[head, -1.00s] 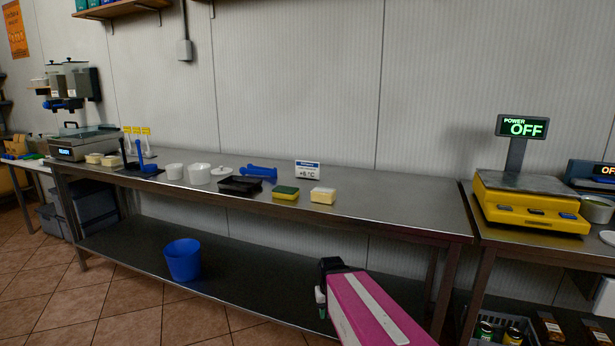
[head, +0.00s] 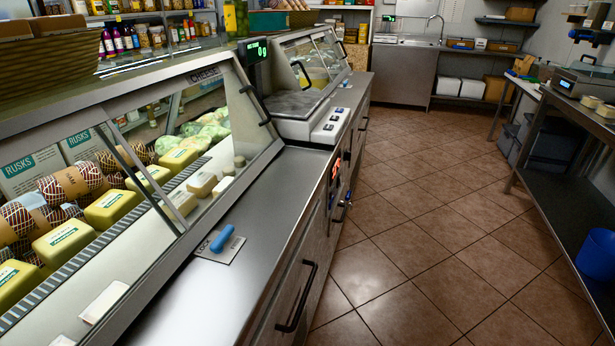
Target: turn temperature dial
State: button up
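The glass-fronted cheese counter (head: 262,200) fills the left of the head view. On its front face, seen at a steep angle, a small panel with a red lit display (head: 335,170) shows. Small dark knob-like parts (head: 342,203) stick out just below the display. They are too small and slanted to tell which is the temperature dial or how it is set. My gripper is not in view.
A blue handle (head: 222,238) marked LOCK lies on the counter ledge. A black drawer handle (head: 297,297) juts from the front. The tiled floor (head: 430,200) is open between the counter and the steel table (head: 560,165) with a blue bucket (head: 597,254) at right.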

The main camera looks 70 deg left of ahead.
aim_at(347, 156)
jog(key=u, duration=2.7)
